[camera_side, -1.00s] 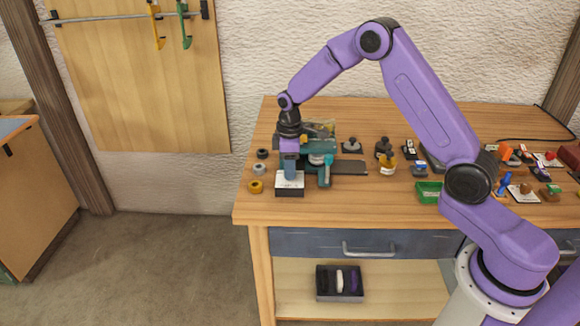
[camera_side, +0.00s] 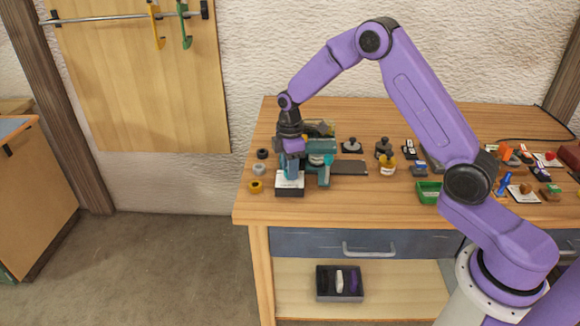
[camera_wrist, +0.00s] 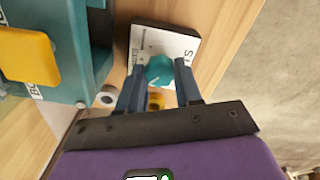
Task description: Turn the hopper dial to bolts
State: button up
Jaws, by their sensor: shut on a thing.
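The hopper dial is a teal knob (camera_wrist: 160,70) on a white-topped dark box (camera_wrist: 178,44), partly hidden between my fingers. My gripper (camera_wrist: 160,78) is shut on the knob, one finger on each side. A small pale mark shows on the knob's near side. Black lettering shows on the white plate at left and right of the knob, only partly legible. In the side view the box (camera_side: 289,188) sits near the bench's front left edge, with my gripper (camera_side: 291,171) above it and hiding the knob.
A teal machine (camera_side: 328,146) stands just right of and behind the box; in the wrist view it shows with a yellow part (camera_wrist: 28,58). Several small rings, including a yellow one (camera_side: 255,187), lie left of the box. A green tray (camera_side: 428,193) lies further right.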

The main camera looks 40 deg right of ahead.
jog(key=shift+w+a+r, duration=0.1)
jog(key=o, duration=1)
jog(key=shift+o, duration=0.2)
notch_tip(320, 180, up, 17)
jog(key=shift+r, duration=0.2)
